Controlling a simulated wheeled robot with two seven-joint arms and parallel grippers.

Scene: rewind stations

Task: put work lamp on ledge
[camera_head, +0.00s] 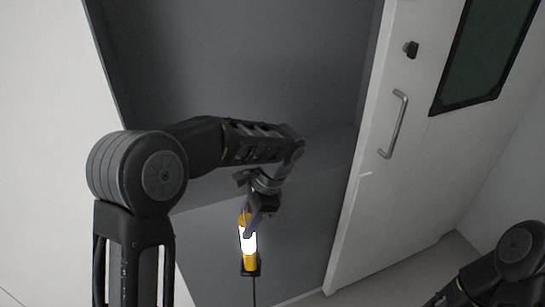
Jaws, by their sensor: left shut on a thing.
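The work lamp (249,240) is a yellow stick lamp with a bright white lit panel and a dark end, with a thin dark cord hanging down from it. My left gripper (255,218) is shut on its upper part. The lamp hangs roughly upright, dark end down. The grey ledge (325,158) runs across the dark recess behind my left wrist. In the picture the lamp shows below the ledge's front edge, over the grey front face. My left forearm and wrist hide part of the ledge. My right gripper is out of view; only part of that arm shows at lower right.
A white door (375,215) with a metal handle (398,124) and a dark window (483,50) stands to the right of the recess. A white wall (45,120) lies to the left. The visible ledge top looks bare.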

